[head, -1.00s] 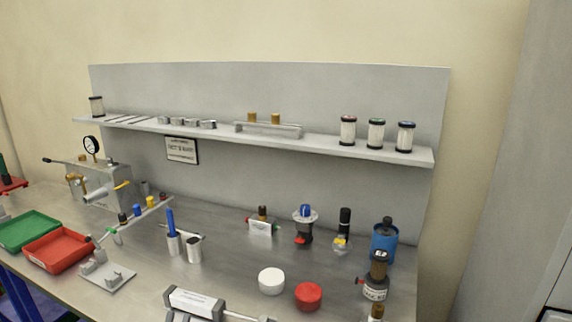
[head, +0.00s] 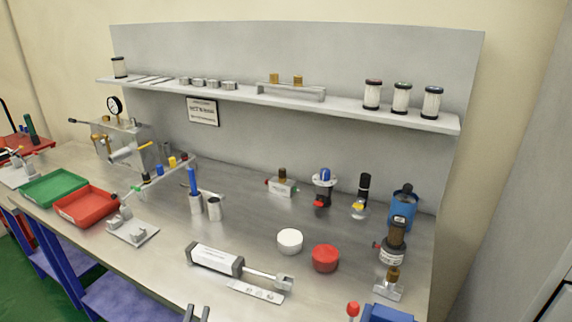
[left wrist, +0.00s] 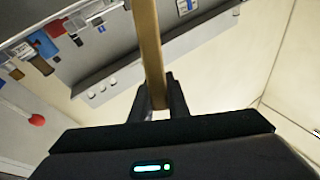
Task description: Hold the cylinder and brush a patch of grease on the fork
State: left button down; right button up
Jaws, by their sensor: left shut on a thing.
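The pneumatic cylinder (head: 215,260) lies on the bench with a white label on its body. Its rod points right and ends in a metal fork (head: 285,281). Two round tubs stand behind it, one white (head: 290,240) and one red (head: 325,258); I cannot tell what is in them. Only the dark fingertips of my left gripper (head: 197,315) show at the bottom edge of the head view, in front of the cylinder and apart from it. The left wrist view shows this gripper (left wrist: 160,104) shut on a tan handle (left wrist: 147,45); its far end is out of view. My right gripper is not in view.
A small plate (head: 255,291) lies just in front of the rod. A blue block (head: 388,314) and a red knob (head: 352,309) are at the front right. Red (head: 86,206) and green (head: 53,188) trays are at the left. A shelf (head: 345,116) runs along the back panel.

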pick_arm(q)
jog(key=shift+d+r, duration=0.1)
jog(key=shift+d, duration=0.05)
jog(key=w+d+r+m+g+h, duration=0.2)
jog(key=d+r+m+h, duration=0.2)
jog(key=d+h, duration=0.3)
jog(key=w+d+r+m+g+h, duration=0.2)
jog(key=d+r+m+g+h, duration=0.1)
jog(key=d+r+h, duration=0.3)
jog(key=shift+w+d+m+h, duration=0.25)
jog(key=shift+d+m+h, duration=0.15)
jog(key=shift+m, duration=0.2)
